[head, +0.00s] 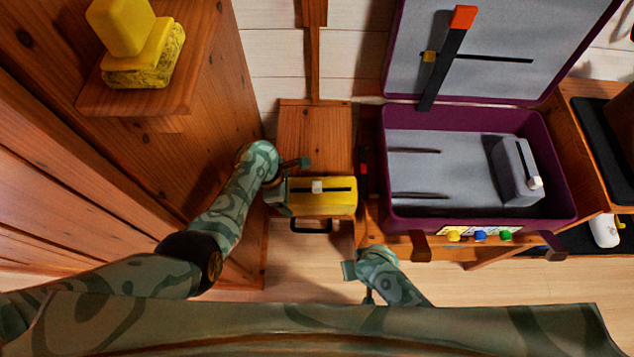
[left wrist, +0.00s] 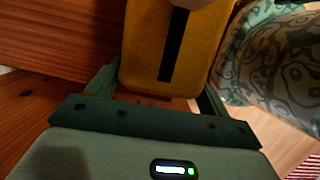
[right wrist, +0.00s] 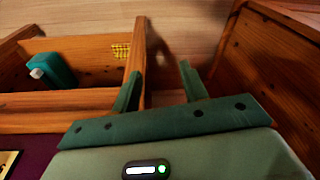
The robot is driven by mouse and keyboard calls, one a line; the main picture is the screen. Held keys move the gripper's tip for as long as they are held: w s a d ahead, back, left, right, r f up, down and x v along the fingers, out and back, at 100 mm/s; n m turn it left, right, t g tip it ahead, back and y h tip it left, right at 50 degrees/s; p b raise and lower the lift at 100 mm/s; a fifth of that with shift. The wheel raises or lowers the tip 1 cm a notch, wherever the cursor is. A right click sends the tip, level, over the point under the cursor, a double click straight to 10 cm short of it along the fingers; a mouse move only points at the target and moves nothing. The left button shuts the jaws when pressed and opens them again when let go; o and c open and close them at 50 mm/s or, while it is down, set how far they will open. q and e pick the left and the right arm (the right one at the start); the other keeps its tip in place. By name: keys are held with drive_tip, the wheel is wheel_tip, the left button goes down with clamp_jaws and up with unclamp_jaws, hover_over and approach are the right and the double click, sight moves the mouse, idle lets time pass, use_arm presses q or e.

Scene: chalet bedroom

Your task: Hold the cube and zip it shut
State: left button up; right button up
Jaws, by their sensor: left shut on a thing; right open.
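The yellow cube (head: 335,207) is a box with a black strip along its top and a white slider (head: 317,187) about midway on that strip. It stands at the wooden stool's (head: 300,130) front edge. My left gripper (head: 288,188) is shut on the cube's left end. In the left wrist view the cube (left wrist: 145,50) lies between the two fingers (left wrist: 158,95). My right gripper (head: 352,270) is open and empty, to the front right of the cube and apart from it. In the right wrist view nothing is between its fingers (right wrist: 160,85).
An open purple suitcase (head: 393,215) stands to the right, lid raised behind, with a grey box (head: 515,170) inside. A wooden shelf with yellow items (head: 145,60) is at upper left. The right wrist view shows a teal bottle (right wrist: 55,72) in a wooden compartment.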

sight(318, 189)
drive_tip(key=w+a+r+m+t, duration=0.1)
drive_tip(key=w+a+r, duration=0.55)
drive_tip(key=r, duration=0.45)
drive_tip(key=w+a+r+m+t, duration=0.1)
drive_tip(key=w+a+r+t, duration=0.1)
drive_tip(key=w+a+r, duration=0.65)
drive_tip(key=shift+h, duration=0.3)
drive_tip(key=d+f, duration=0.1)
drive_tip(key=f, duration=0.1)
drive_tip(key=w+d+f, duration=0.1)
drive_tip(key=f, duration=0.1)
drive_tip(key=d+f, duration=0.1)
drive_tip(key=f, duration=0.2)
drive_tip(key=shift+w+d, duration=0.25)
drive_tip(key=shift+w, duration=0.15)
drive_tip(key=c, duration=0.7)
